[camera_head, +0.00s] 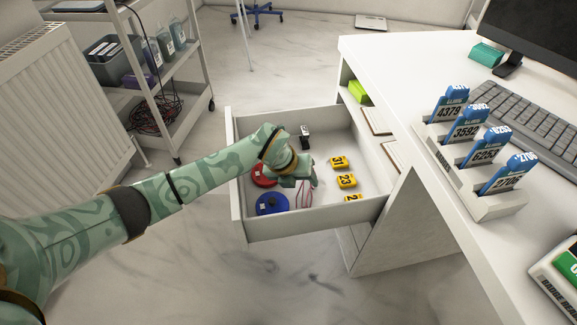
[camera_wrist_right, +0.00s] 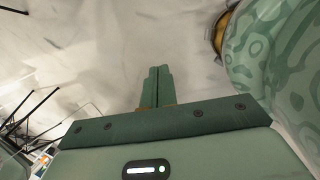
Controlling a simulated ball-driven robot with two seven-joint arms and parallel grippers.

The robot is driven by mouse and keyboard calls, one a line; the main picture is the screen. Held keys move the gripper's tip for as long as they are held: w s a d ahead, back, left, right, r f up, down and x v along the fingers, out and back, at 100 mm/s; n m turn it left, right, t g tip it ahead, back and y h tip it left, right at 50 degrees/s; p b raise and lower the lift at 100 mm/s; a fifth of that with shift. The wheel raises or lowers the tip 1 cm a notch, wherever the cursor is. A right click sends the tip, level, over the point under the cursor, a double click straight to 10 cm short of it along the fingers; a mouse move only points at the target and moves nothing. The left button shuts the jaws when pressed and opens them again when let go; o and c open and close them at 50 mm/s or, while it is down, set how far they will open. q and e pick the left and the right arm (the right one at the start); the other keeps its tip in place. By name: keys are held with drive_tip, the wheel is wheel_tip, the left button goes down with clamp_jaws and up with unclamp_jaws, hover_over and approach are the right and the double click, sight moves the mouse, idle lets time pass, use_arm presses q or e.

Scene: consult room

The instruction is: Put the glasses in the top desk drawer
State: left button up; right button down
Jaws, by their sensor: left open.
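The top desk drawer (camera_head: 312,228) is pulled out to the left of the white desk. My left gripper (camera_head: 306,182) reaches into it from the left, is open, and points down close above the drawer floor. A thin reddish outline (camera_head: 304,197) lies in the drawer just below the fingers; it may be the glasses, but it is too small and partly covered to be sure. I see no glasses elsewhere. My right gripper (camera_wrist_right: 157,87) shows in the right wrist view with its fingers together and nothing between them, above pale floor.
The drawer also holds yellow number tags (camera_head: 346,181), a blue disc (camera_head: 272,203), a red disc (camera_head: 263,176) and a small black-and-white item (camera_head: 305,136). The desk (camera_head: 385,55) carries a badge rack (camera_head: 488,205) and keyboard (camera_head: 530,115). A trolley (camera_head: 170,75) stands left.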

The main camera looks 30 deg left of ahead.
use_arm(q)
drive_tip(key=p+v, duration=0.5)
drive_tip(key=v, duration=0.4)
drive_tip(key=shift+p, duration=0.4)
use_arm(e)
drive_tip(key=s+f+m+g+y, duration=0.1)
drive_tip(key=s+f, duration=0.4)
drive_tip(key=s, duration=0.5)
drive_tip(key=s+f+m+g+y, duration=0.1)
drive_tip(key=s+f, duration=0.5)
drive_tip(key=s, duration=0.4)
drive_tip(key=shift+s+a+m+g, duration=0.2)
drive_tip(key=shift+s+m+g, duration=0.1)
drive_tip(key=shift+s+g, duration=0.1)
use_arm(q)
drive_tip(key=shift+s+r, duration=0.1)
drive_tip(key=shift+r, duration=0.1)
